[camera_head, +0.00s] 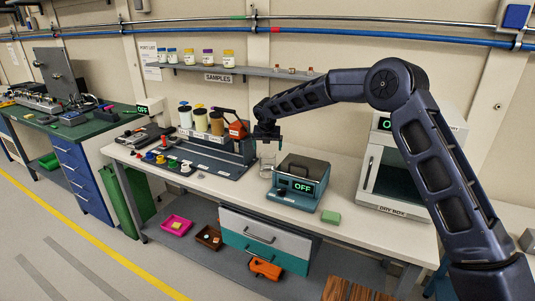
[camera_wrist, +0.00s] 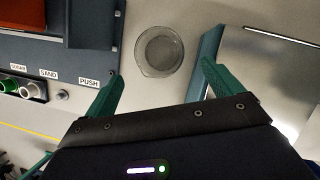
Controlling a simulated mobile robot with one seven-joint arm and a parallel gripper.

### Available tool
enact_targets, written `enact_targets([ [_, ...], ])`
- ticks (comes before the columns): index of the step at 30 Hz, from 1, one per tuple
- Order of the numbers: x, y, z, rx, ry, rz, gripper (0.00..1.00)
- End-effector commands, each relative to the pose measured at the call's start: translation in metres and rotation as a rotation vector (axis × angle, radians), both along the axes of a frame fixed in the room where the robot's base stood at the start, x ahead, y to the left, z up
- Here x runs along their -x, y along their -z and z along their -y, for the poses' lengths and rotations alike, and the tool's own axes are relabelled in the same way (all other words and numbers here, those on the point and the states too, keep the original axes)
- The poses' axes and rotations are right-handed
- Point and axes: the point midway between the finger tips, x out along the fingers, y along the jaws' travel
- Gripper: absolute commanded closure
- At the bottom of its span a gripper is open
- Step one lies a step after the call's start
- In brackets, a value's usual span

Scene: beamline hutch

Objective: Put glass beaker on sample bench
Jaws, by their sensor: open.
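A clear glass beaker (camera_head: 267,164) stands upright on the light-topped sample bench (camera_head: 340,190), between a dark dispenser station and a teal-grey box with an OFF display. In the wrist view the beaker (camera_wrist: 159,51) shows from above as a round rim with a small spout. My gripper (camera_head: 266,136) is above the beaker in the head view. In the wrist view my gripper (camera_wrist: 160,85) has its two green fingers spread apart and empty, with the beaker ahead of the gap and apart from both fingers.
The teal-grey OFF box (camera_head: 297,184) stands close right of the beaker. The dispenser station (camera_head: 205,140), with several canisters and knobs, stands close left. A green block (camera_head: 331,217) lies at the front edge. A dry box (camera_head: 390,170) stands farther right. A shelf with jars (camera_head: 240,70) runs above.

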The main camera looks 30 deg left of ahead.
Motion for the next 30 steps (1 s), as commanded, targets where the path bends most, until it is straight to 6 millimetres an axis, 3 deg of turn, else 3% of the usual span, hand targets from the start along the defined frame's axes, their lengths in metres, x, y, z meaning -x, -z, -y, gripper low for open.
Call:
enact_targets([
  [7, 0.01, -0.027, 0.004, -0.001, 0.0, 0.0, 0.09],
  [26, 0.012, -0.032, 0.005, 0.0, 0.0, 0.001, 0.09],
  [30, 0.01, -0.046, 0.02, 0.014, 0.022, 0.028, 0.09],
])
